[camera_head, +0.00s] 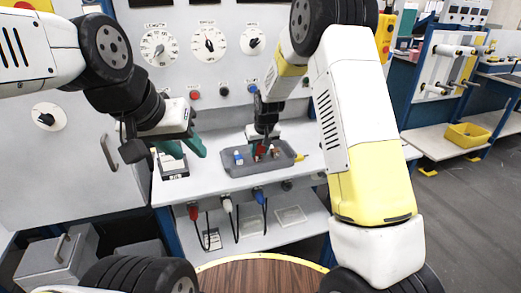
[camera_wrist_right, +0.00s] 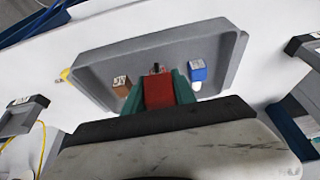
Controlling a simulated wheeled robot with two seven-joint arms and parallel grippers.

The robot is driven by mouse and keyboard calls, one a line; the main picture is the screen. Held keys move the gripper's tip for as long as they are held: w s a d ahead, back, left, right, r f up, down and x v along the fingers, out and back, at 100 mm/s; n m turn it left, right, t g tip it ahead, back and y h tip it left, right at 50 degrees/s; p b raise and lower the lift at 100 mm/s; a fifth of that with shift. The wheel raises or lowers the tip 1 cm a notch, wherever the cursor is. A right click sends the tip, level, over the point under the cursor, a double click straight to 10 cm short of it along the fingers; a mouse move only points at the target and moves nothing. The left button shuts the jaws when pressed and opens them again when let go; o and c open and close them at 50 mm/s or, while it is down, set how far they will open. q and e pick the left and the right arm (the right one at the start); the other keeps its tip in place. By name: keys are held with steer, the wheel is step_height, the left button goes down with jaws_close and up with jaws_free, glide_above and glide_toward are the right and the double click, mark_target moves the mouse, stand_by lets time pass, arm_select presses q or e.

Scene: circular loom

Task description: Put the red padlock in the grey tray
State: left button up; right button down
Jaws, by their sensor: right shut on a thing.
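The red padlock (camera_wrist_right: 158,91) is held between the green fingers of my right gripper (camera_wrist_right: 158,95) in the right wrist view. In the head view my right gripper (camera_head: 264,147) points down over the grey tray (camera_head: 240,170), with the red padlock (camera_head: 261,149) at its tips. The tray also shows in the right wrist view (camera_wrist_right: 140,50). Whether the padlock touches the tray floor I cannot tell. My left gripper (camera_head: 186,149) is to the left of the tray, its green fingers spread apart and empty.
In the tray are a blue padlock (camera_wrist_right: 198,72) and a brown padlock (camera_wrist_right: 122,86). A dark-based block (camera_head: 173,165) stands on the white bench left of the tray. Red, white and blue handles (camera_head: 227,205) hang at the bench's front edge. A dial panel rises behind.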

steer(key=shift+w+d, duration=0.25)
steer(key=shift+w, duration=0.05)
steer(key=shift+f, duration=1.75)
steer(key=shift+f, duration=0.1)
steer(key=c, duration=1)
jaws_free()
